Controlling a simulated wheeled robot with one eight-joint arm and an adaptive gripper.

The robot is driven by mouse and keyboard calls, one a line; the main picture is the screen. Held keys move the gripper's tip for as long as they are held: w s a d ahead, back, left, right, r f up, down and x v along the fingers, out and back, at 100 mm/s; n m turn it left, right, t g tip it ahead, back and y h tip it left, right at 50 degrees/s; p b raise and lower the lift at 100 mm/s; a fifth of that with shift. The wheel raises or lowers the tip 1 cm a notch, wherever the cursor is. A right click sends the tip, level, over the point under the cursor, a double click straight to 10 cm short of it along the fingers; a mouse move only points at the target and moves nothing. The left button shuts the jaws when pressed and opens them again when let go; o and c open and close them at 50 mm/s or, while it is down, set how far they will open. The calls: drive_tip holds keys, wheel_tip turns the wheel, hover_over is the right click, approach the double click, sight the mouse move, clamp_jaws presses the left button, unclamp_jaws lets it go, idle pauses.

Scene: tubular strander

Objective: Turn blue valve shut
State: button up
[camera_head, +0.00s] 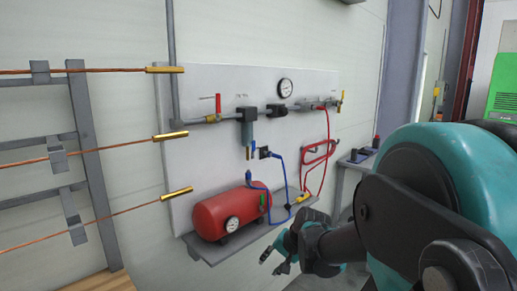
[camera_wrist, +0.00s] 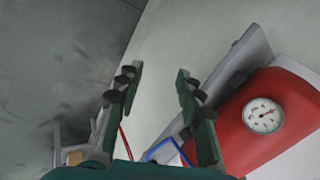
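My gripper (camera_head: 274,262) is low in front of the panel, below and right of the red tank (camera_head: 226,212), apart from the blue part. In the wrist view my gripper (camera_wrist: 157,72) is open with nothing between the fingers. The tank (camera_wrist: 245,140) shows at its right. The blue part cannot be made out there.
A blue hose (camera_head: 284,170) and a red hose (camera_head: 326,140) hang on the panel (camera_head: 210,160). A red-handled valve (camera_head: 217,104) sits upper left, a gauge (camera_head: 286,87) above. A shelf (camera_head: 225,252) carries the tank. Copper rods (camera_head: 110,70) stick out at the left.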

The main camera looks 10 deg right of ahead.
drive_tip(key=w+r+m+t+y, duration=0.2)
drive_tip(key=w+r+m+y, duration=0.1)
drive_tip(key=w+r+m, duration=0.4)
drive_tip(key=m+t+y, duration=0.4)
drive_tip(key=m+t, duration=0.3)
drive_tip(key=m, duration=0.7)
approach(254, 145)
drive_tip(key=x, duration=0.8)
drive_tip(key=shift+w, duration=0.1)
clamp_jaws()
